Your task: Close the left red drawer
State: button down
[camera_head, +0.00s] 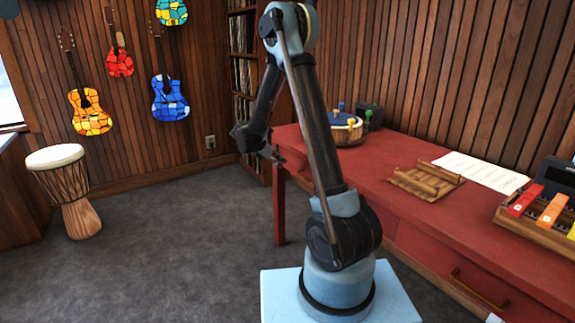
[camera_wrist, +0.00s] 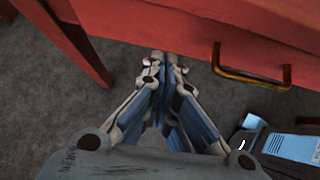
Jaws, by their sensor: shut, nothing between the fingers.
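The red table (camera_head: 400,205) has drawers along its front. In the wrist view, a red drawer front (camera_wrist: 165,22) with a brass bar handle (camera_wrist: 250,78) spans the upper right, beside a red table leg (camera_wrist: 72,38). This appears to be the left drawer; how far it stands out is unclear. In the head view my arm hides much of it. My gripper (camera_wrist: 165,58) is shut and empty, its tips near the drawer front's lower edge, left of the handle. Contact cannot be told. In the head view my gripper (camera_head: 277,156) is by the table's left end.
Another drawer handle (camera_head: 478,290) is at lower right. On the table are a round drum-like item (camera_head: 345,130), a wooden rack (camera_head: 427,180), paper sheets (camera_head: 480,172) and a coloured-bar instrument (camera_head: 540,208). A djembe (camera_head: 70,190) stands left on open grey carpet.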

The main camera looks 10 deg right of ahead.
jog(key=v, duration=0.7)
jog(key=s+d+r+m+g+y, duration=0.1)
jog(key=s+d+r+m, duration=0.25)
jog(key=s, duration=0.35)
jog(key=s+d+r+m+y, duration=0.1)
jog(key=s+d+r+m, duration=0.1)
jog(key=s+d+m, duration=0.4)
jog(key=s+d+r+m+g+y, duration=0.1)
jog(key=s+d+r+y, duration=0.15)
jog(key=s, duration=0.45)
jog(key=s+f+m+y, duration=0.1)
jog(key=s+f+m, duration=0.1)
jog(key=s+m, duration=0.2)
jog(key=s+d+f+m+y, duration=0.1)
jog(key=s+f+m, duration=0.2)
jog(key=s, duration=0.7)
jog(key=s+f+m+y, duration=0.1)
jog(key=s+f+m, duration=0.2)
jog(key=s+m, duration=0.2)
jog(key=shift+s+d, duration=0.4)
jog(key=shift+s, duration=1.2)
jog(key=shift+f+m+y, duration=0.15)
jog(key=shift+m+y, duration=0.1)
